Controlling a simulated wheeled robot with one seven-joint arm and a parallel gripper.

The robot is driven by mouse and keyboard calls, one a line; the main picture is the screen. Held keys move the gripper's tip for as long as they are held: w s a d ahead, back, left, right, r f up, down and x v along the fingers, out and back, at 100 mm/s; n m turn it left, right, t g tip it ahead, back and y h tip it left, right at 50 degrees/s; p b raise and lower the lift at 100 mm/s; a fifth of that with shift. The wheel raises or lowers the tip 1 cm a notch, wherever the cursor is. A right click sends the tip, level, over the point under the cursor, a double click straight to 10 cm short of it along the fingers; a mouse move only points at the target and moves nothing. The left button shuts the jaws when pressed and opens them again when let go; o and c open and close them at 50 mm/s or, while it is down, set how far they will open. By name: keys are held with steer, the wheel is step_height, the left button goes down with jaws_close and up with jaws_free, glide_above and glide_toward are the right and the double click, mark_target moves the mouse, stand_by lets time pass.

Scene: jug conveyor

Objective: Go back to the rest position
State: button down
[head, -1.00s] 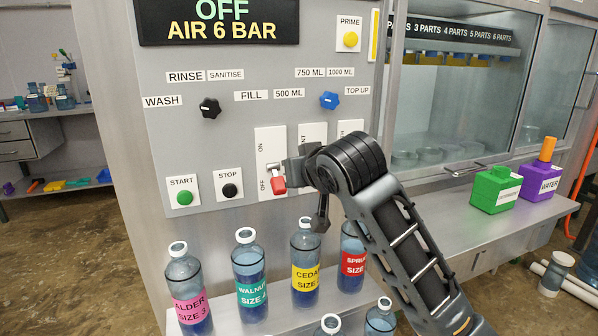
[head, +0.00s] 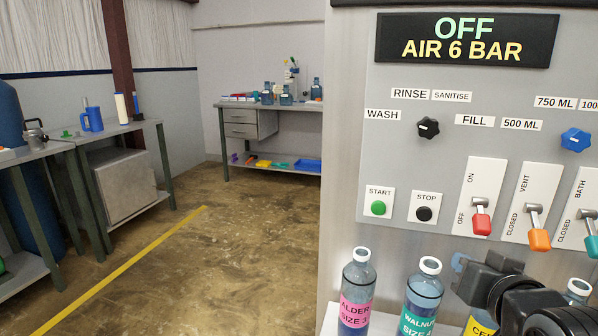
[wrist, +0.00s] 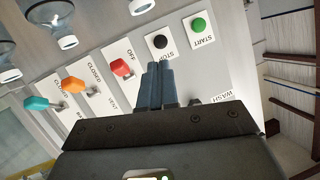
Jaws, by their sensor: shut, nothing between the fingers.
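My gripper (wrist: 160,72) is shut and empty, its two fingers together in the wrist view. In the head view my gripper (head: 461,261) is at the lower right, in front of the panel and just above the bottles, partly cut off by the frame. The panel's red-handled lever (head: 481,221) points down, at the OFF end. The red lever shows near the fingertips in the wrist view (wrist: 122,69); I cannot see any contact.
Labelled bottles stand on a shelf below the panel, among them a pink-labelled bottle (head: 356,290) and a green-labelled bottle (head: 421,297). The display (head: 466,38) reads OFF, AIR 6 BAR. Workbenches (head: 240,105) stand at the back and left. The floor (head: 220,250) between is open.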

steer(key=s+a+f+p, duration=0.1)
steer(key=s+a+f, duration=0.4)
steer(key=s, duration=0.5)
steer(key=s+a+f+p, duration=0.1)
steer(key=s+a+f, duration=0.35)
steer(key=s, duration=0.55)
steer(key=s+d+r+n, duration=0.1)
steer(key=s+d+n, duration=0.1)
steer(key=s, duration=0.9)
steer(key=s+d+r+n+y+p, duration=0.1)
steer(key=s+r, duration=0.1)
steer(key=s, duration=0.9)
steer(key=shift+s+d+r+n+y, duration=0.25)
steer(key=shift+d+n+y, duration=0.05)
steer(key=shift+d+n, duration=0.1)
